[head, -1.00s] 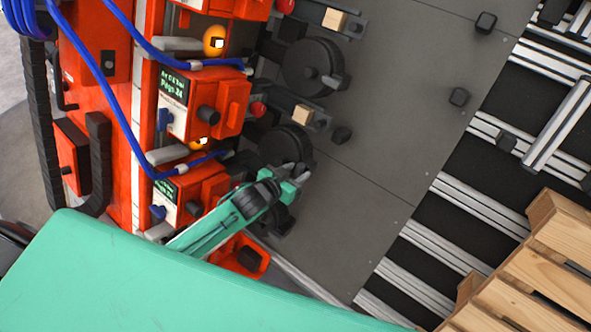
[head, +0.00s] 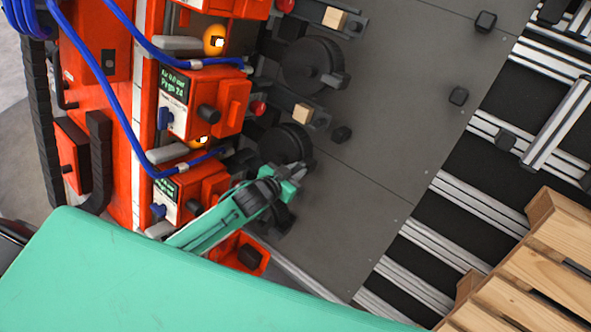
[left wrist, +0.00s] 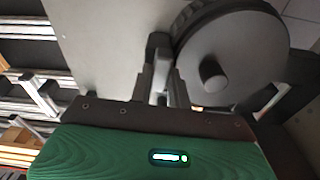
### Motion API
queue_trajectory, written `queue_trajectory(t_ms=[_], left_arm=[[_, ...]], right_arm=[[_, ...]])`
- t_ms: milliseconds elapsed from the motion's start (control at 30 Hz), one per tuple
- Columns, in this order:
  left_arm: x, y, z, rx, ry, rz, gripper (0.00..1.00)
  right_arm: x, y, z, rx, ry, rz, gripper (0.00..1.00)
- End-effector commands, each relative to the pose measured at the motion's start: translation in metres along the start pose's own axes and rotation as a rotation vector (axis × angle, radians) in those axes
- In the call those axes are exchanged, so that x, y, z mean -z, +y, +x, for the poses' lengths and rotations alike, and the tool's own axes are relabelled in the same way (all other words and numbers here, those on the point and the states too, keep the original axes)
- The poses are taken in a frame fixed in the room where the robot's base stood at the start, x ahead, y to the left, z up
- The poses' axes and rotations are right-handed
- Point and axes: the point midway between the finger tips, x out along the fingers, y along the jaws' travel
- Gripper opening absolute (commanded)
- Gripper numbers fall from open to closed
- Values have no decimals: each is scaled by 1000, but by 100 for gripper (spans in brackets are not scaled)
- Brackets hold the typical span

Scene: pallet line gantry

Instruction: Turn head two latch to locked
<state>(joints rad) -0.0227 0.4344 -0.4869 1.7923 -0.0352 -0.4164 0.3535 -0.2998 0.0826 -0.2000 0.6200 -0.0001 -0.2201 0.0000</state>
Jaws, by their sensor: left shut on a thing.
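My left gripper (head: 293,183) comes in from the lower left and is at the edge of the lower black disc (head: 284,144). It is shut on a small dark latch handle at that disc, mostly hidden by the jaws in the head view. In the left wrist view the jaws (left wrist: 161,84) close around a narrow grey piece beside the large round disc (left wrist: 228,58), which has a central knob (left wrist: 213,75). A second disc (head: 310,66) above carries its own dark lever (head: 336,80). I cannot read which head is number two. My right gripper is out of view.
Orange units with small displays (head: 173,85) and blue hoses (head: 108,78) stand at the left. A grey plate (head: 390,110) with black knobs lies right of the discs. Slatted rails and a wooden pallet (head: 530,275) are at the lower right.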

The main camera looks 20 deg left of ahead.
Motion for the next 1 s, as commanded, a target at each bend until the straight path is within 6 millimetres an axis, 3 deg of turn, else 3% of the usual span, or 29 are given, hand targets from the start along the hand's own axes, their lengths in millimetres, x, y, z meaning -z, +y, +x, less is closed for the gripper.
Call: queue_trajectory(t_ms=[1000], left_arm=[[1,1,-1,-89,0,920,0]], right_arm=[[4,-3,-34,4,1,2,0]])
